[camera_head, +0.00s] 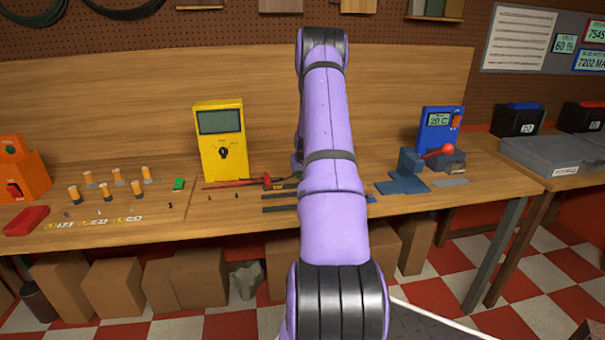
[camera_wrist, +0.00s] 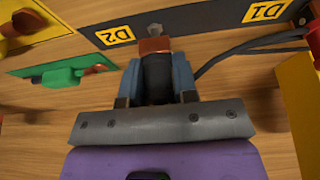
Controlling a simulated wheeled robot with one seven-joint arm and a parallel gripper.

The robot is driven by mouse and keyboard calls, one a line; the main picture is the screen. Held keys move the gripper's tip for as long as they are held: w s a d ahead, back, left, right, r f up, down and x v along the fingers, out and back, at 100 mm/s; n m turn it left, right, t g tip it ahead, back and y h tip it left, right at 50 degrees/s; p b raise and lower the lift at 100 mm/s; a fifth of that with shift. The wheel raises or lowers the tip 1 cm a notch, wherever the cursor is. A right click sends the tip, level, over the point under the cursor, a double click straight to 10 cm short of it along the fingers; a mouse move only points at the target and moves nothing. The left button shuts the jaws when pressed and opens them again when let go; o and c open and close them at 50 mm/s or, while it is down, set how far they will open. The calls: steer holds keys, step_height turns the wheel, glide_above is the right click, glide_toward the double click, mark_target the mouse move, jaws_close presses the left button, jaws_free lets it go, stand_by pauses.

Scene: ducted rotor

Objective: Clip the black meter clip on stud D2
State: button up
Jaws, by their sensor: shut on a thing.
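In the wrist view my gripper (camera_wrist: 156,66) is shut on the black meter clip (camera_wrist: 156,80), with one blue-grey finger on each side. The clip's copper-brown front end (camera_wrist: 154,46) points at a small grey stud (camera_wrist: 155,31) on a dark strip (camera_wrist: 190,20). The clip's end and the stud overlap in this view; I cannot tell whether they touch. A yellow D2 label (camera_wrist: 115,35) is just left of the stud. A D1 label (camera_wrist: 268,11) is further right. In the head view my arm hides the gripper and clip.
A black cable (camera_wrist: 232,54) runs right of the clip. A green part (camera_wrist: 62,77) lies left, and a yellow body (camera_wrist: 300,105) stands close on the right. In the head view, a yellow meter (camera_head: 220,135) stands left of my arm and a blue unit (camera_head: 438,130) right.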

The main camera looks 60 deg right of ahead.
steer(key=shift+f, duration=0.65)
steer(key=o, duration=1)
steer(key=v, duration=1)
steer(key=shift+s+a+r, duration=0.15)
steer(key=shift+r, duration=0.2)
